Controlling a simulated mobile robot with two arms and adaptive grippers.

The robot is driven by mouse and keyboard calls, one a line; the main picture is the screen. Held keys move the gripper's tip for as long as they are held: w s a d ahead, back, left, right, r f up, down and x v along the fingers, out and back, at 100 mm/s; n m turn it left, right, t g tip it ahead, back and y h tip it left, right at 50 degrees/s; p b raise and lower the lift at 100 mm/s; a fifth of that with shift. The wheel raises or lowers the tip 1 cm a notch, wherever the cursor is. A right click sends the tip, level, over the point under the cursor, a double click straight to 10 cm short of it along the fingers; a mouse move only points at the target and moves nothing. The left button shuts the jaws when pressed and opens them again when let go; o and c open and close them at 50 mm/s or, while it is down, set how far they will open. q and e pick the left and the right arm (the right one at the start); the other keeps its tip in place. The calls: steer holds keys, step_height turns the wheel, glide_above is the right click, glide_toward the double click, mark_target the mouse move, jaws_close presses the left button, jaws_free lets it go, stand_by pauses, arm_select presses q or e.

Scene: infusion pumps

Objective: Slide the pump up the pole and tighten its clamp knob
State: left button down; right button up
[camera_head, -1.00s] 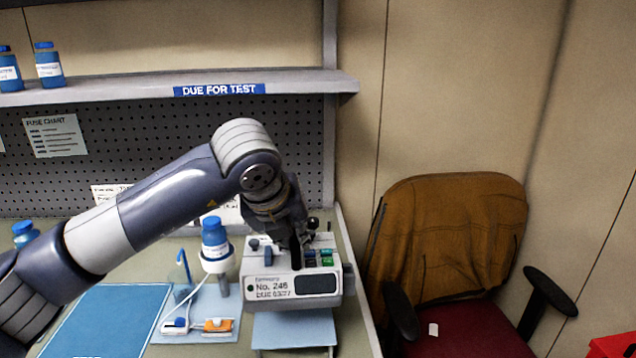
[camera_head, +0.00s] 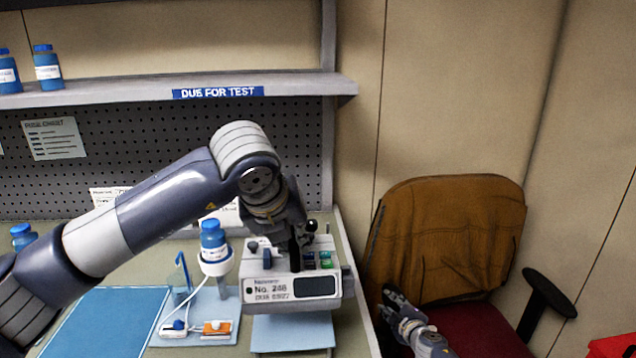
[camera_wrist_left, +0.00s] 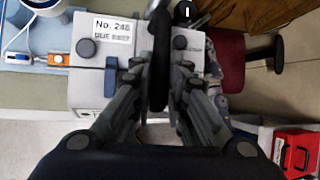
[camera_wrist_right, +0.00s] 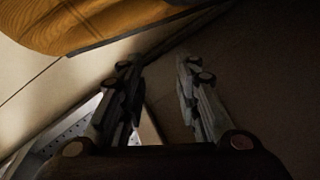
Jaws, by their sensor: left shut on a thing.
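The pump (camera_head: 262,290) is a pale grey box marked No. 248 with a dark display, at the right end of the bench. It also shows in the left wrist view (camera_wrist_left: 90,95). My left gripper (camera_head: 295,262) comes down over it. In the left wrist view its fingers (camera_wrist_left: 160,95) are closed around an upright black bar, seemingly the pump's handle. A dark round knob (camera_head: 312,226) shows behind the pump; I cannot tell whether it is the clamp knob. No pole is clearly visible. My right gripper (camera_head: 390,298) is right of the pump, open and empty in the right wrist view (camera_wrist_right: 160,95).
A chair (camera_head: 450,230) with a brown jacket stands right of the bench. A blue-capped bottle (camera_head: 213,240) in a holder is left of the pump. A blue mat (camera_head: 110,318) lies further left. A shelf (camera_head: 130,95) runs above. A red box (camera_wrist_left: 295,150) is at the right.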

steer(key=w+a+r+n+t+y, duration=0.1)
steer(key=w+r+n, duration=0.15)
steer(key=r, duration=0.25)
steer(key=w+a+r+n+y, duration=0.1)
steer(key=w+r, duration=0.2)
steer(key=r, duration=0.2)
steer(key=a+r+n+g+y, duration=0.3)
steer(key=a+r+n+y, duration=0.4)
steer(key=a+r+n, duration=1)
step_height(320, 180, up, 16)
steer(key=n+g+h, duration=0.4)
steer(key=n+g, duration=0.5)
steer(key=n, duration=0.5)
glide_above(316, 222)
steer(key=shift+d+f, duration=0.15)
steer(key=shift+f, duration=1.75)
steer(key=shift+d+f, duration=0.1)
steer(key=shift+f, duration=1.75)
steer(key=shift+s+f, duration=0.1)
steer(key=shift+f, duration=0.05)
steer(key=c, duration=0.5)
